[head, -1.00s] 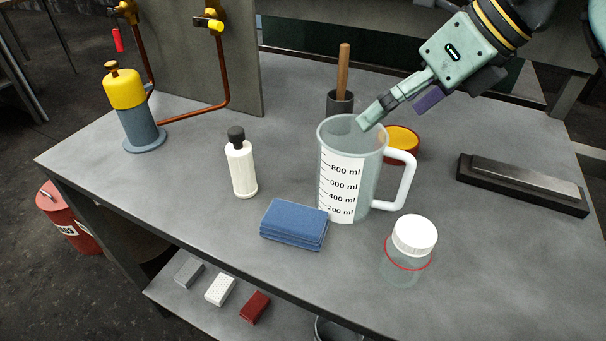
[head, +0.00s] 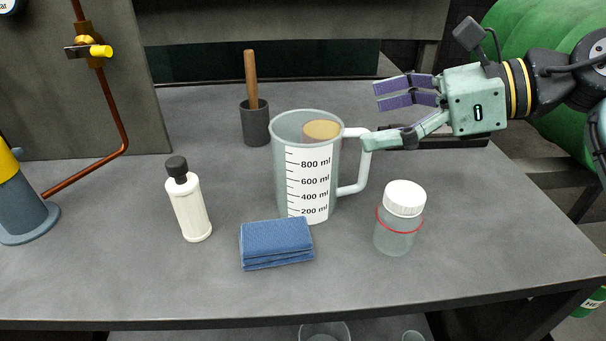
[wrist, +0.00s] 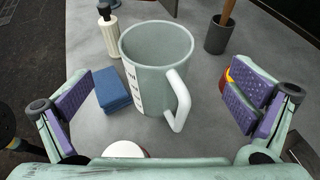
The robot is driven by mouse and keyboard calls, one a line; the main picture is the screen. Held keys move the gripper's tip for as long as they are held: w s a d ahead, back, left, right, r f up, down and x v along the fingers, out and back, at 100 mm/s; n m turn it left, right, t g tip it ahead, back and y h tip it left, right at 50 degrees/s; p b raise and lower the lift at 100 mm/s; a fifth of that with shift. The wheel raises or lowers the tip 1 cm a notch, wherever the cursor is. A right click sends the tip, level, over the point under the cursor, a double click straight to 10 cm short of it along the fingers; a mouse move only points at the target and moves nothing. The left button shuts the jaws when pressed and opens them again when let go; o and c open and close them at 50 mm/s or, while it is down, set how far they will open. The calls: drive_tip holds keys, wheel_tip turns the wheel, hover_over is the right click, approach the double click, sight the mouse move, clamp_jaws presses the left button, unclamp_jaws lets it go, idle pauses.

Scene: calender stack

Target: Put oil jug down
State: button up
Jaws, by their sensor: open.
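The oil jug (head: 283,165) is a translucent measuring jug with a white scale label and a white handle. It stands upright on the grey workbench (head: 120,285). In the wrist view the jug (wrist: 150,75) lies ahead, between the spread fingers and apart from them. My gripper (head: 385,115) is open and empty, to the right of the jug near its handle. In the head view one finger overlaps the handle's top; I cannot tell there whether they touch. The wrist view also shows the open gripper (wrist: 155,115) with purple pads on both sides.
A blue folded cloth (head: 277,243) lies in front of the jug. A white-capped jar (head: 397,235) stands at right, a white bottle (head: 189,208) at left. Behind is a dark cup (head: 255,125) with a wooden handle. The bench's front left is clear.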

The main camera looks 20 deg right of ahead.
sight(317, 129)
drive_tip(key=p+x, duration=0.1)
drive_tip(key=x, duration=0.6)
drive_tip(key=shift+s+a+p, duration=0.15)
drive_tip(key=shift+a+p, duration=0.2)
drive_tip(key=shift+p, duration=0.05)
drive_tip(key=shift+w+a+f, duration=0.3)
drive_tip(key=shift+w+a, duration=0.05)
drive_tip(key=shift+c, duration=0.5)
